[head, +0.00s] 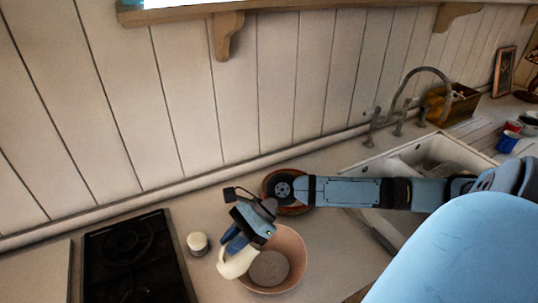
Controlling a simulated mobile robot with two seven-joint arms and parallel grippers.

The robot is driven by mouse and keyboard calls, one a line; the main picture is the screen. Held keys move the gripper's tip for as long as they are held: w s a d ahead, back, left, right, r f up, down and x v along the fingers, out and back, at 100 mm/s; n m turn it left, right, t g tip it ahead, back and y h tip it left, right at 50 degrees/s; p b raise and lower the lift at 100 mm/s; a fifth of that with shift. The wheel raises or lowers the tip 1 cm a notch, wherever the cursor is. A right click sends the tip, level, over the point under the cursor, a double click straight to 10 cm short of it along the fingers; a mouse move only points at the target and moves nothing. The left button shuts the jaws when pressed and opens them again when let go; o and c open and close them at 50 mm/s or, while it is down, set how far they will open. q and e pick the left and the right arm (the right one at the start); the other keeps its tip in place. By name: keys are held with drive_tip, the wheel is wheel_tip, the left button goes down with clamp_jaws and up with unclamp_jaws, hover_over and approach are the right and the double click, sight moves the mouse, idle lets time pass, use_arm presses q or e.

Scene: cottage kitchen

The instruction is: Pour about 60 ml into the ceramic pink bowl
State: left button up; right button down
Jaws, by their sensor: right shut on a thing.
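The pink bowl (292,248) stands on the counter in the lower middle of the head view. A grey round patch shows in its bottom; I cannot tell whether it is liquid. My right gripper (236,240) is shut on a cream jug (235,264) at the bowl's left rim. The jug looks tilted, and part of it overlaps the bowl in the picture. I cannot make out a stream from it. My left gripper is not in view.
A black hob (133,262) is at the left, with a small white-topped jar (198,243) beside it. A reddish-brown dish (272,180) sits partly behind my right arm. A white sink (432,152) and tap (399,103) are to the right.

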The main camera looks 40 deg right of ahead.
sight(220, 265)
drive_tip(key=shift+w+a+r+h, duration=0.1)
drive_tip(key=shift+a+r+h, duration=0.1)
drive_tip(key=shift+a+h, duration=0.3)
drive_tip(key=shift+w+a+r+h, duration=0.15)
drive_tip(key=shift+a+h, duration=0.1)
drive_tip(key=shift+h, duration=0.45)
drive_tip(key=shift+a+f+g+h, duration=0.35)
drive_tip(key=shift+f+g+h, duration=0.05)
drive_tip(key=shift+f+h, duration=0.2)
drive_tip(key=shift+a, duration=0.1)
drive_tip(key=shift+a+f, duration=0.15)
drive_tip(key=shift+w+a+h, duration=0.2)
drive_tip(key=shift+a+h, duration=0.45)
drive_tip(key=shift+h, duration=0.05)
drive_tip(key=w+a+f+g+h, duration=0.1)
drive_tip(key=a+f+h, duration=0.2)
drive_tip(key=a+h, duration=0.2)
drive_tip(key=shift+a+h, duration=0.3)
drive_tip(key=shift+h, duration=0.3)
